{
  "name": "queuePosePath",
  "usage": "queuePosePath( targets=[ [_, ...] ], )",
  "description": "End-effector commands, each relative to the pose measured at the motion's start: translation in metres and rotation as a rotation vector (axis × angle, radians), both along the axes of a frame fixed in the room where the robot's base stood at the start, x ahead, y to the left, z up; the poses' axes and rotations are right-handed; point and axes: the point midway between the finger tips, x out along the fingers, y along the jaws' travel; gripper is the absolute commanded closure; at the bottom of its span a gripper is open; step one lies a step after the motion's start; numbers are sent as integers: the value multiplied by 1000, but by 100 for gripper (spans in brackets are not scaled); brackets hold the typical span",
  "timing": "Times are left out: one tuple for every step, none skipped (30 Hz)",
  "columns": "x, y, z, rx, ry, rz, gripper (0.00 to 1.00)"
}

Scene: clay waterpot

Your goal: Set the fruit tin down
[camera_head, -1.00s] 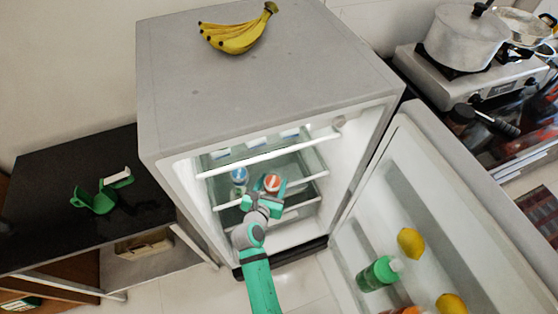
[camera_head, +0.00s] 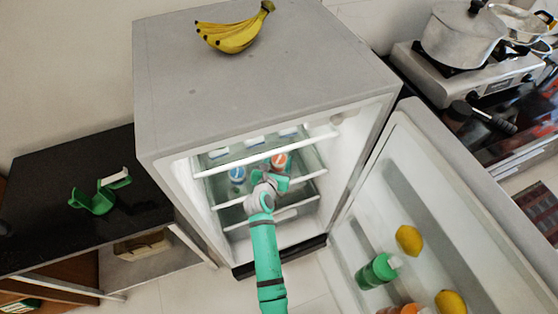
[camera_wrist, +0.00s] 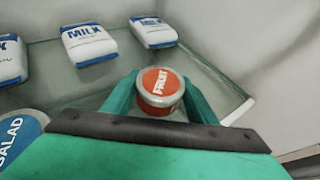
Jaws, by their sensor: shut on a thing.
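The fruit tin (camera_wrist: 160,84) has a red-orange lid with the word FRUIT and a clear rim. In the wrist view it sits between the two fingers of my gripper (camera_wrist: 160,100), which is shut on it. In the head view the tin (camera_head: 279,160) is inside the open fridge, over a middle shelf, with my gripper (camera_head: 270,180) just in front of it. The glass shelf (camera_wrist: 60,92) shows below and around the tin in the wrist view. I cannot tell whether the tin's base touches the shelf.
A blue-lidded salad tin (camera_wrist: 18,135) stands to the left. Several milk packs (camera_wrist: 88,44) lie behind. The fridge wall (camera_wrist: 270,60) is close on the right. The open fridge door (camera_head: 430,200) holds a green bottle (camera_head: 378,271) and lemons. Bananas (camera_head: 235,34) lie on top.

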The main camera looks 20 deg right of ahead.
Motion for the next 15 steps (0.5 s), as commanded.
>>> queuePosePath(
  targets=[
    [0, 0, 1, -1, -1, 0, 76],
    [0, 0, 1, -1, -1, 0, 76],
    [0, 0, 1, -1, -1, 0, 76],
    [0, 0, 1, -1, -1, 0, 76],
    [0, 0, 0, -1, -1, 0, 76],
    [0, 0, -1, -1, -1, 0, 76],
    [0, 0, -1, -1, 0, 0, 76],
    [0, 0, -2, -1, 1, 0, 43],
    [0, 0, -2, -1, 1, 0, 33],
    [0, 0, -2, -1, 1, 0, 29],
    [0, 0, -2, -1, 1, 0, 29],
    [0, 0, -2, -1, 1, 0, 29],
    [0, 0, -2, -1, 1, 0, 29],
    [0, 0, -2, -1, 1, 0, 29],
    [0, 0, -2, -1, 1, 0, 29]
  ],
)
